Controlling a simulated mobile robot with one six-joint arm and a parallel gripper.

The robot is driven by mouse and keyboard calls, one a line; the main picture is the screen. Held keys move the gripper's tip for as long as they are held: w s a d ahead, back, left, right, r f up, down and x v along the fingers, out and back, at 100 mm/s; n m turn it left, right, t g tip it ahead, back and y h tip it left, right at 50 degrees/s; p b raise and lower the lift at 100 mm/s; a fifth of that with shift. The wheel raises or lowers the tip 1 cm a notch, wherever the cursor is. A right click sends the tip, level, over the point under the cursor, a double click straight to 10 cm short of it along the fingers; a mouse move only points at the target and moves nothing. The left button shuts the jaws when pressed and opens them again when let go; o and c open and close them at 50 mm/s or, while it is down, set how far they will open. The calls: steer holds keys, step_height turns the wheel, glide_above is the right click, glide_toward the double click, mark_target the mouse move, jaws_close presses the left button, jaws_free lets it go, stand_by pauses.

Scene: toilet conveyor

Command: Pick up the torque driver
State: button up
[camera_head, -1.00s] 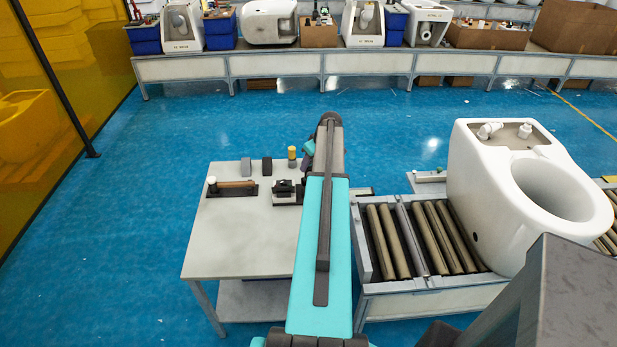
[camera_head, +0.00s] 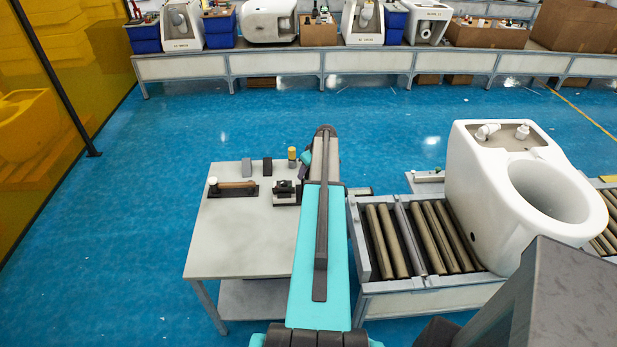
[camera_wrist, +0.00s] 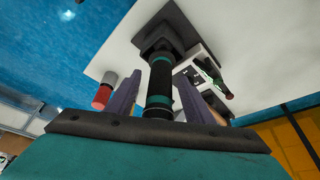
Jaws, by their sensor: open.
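The torque driver (camera_wrist: 160,72) is a black cylinder with teal bands in the wrist view. Its far end meets a dark block-like base (camera_wrist: 165,30) on the pale table. My gripper (camera_wrist: 160,82) is open, with one purple-grey finger on each side of the driver. The driver lies between the fingers; I cannot tell whether either finger touches it.
The grey table (camera_head: 235,240) also holds a long black tray (camera_head: 233,189), small dark blocks (camera_head: 267,166), a yellow-topped cylinder (camera_head: 292,157) and a black fixture (camera_head: 285,193). A roller conveyor (camera_head: 415,240) with a white toilet (camera_head: 520,195) stands to the right.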

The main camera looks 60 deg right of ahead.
stand_by(0.5)
steer(key=c, duration=1.1)
steer(key=shift+r, duration=0.2)
steer(key=shift+c, duration=0.2)
steer(key=shift+r+b, duration=1.6)
steer(key=shift+r, duration=3.25)
